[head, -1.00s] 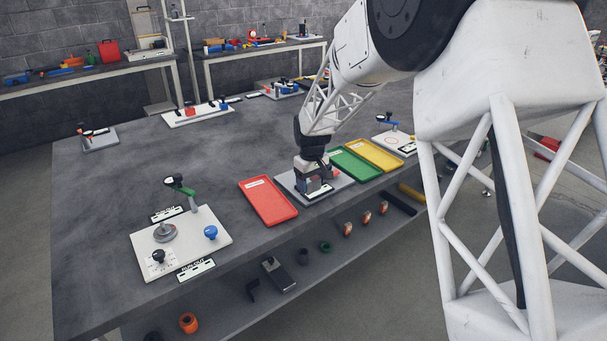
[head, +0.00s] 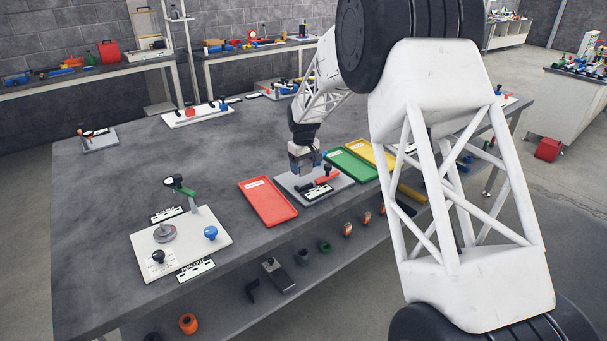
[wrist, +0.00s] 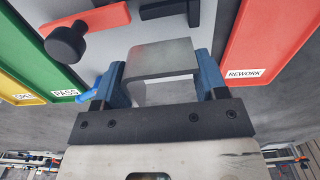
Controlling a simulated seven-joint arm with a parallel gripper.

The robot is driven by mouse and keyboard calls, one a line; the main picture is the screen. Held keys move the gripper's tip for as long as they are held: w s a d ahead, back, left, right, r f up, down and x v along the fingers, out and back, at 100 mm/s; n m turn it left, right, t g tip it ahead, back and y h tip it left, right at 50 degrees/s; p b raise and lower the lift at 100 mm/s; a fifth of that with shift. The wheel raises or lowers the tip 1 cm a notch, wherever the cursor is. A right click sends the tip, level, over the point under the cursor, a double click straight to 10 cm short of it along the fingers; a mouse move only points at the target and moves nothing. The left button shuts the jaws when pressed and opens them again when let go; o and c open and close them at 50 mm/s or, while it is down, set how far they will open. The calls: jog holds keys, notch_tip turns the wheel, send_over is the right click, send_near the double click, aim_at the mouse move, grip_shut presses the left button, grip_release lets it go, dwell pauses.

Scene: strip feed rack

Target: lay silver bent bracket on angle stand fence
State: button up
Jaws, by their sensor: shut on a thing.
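The silver bent bracket (wrist: 160,58) is between the blue fingers of my gripper (wrist: 160,85) in the wrist view, with its bent faces showing. My gripper is shut on it. In the head view my gripper (head: 304,168) is over the grey base plate (head: 343,186) between the red and green trays. The bracket is too small there to make out clearly. I cannot tell which part is the angle stand fence; a red bar (head: 326,178) with a black knob stands on the plate, and shows beside the bracket in the wrist view (wrist: 105,17).
A red tray (head: 267,202) lies left of the plate; green (head: 352,166) and yellow (head: 384,158) trays lie to its right. A white fixture board (head: 205,250) with a green-armed clamp stands nearer left. The table's middle behind the plate is clear.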

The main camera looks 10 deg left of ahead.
aim_at(303, 184)
jog(key=shift+w, duration=0.15)
jog(key=shift+f, duration=1.75)
jog(key=shift+f, duration=0.7)
jog(key=o, duration=0.9)
jog(key=shift+f, duration=0.1)
jog(key=shift+o, duration=0.5)
jog(key=shift+f, duration=0.1)
jog(key=shift+s+a+f, duration=0.1)
jog(key=shift+s+f, duration=0.15)
jog(key=shift+s, duration=0.05)
jog(key=shift+c, duration=0.3)
jog(key=shift+r, duration=0.15)
jog(key=shift+o, duration=0.3)
notch_tip(303, 184, up, 14)
jog(key=shift+w, duration=0.25)
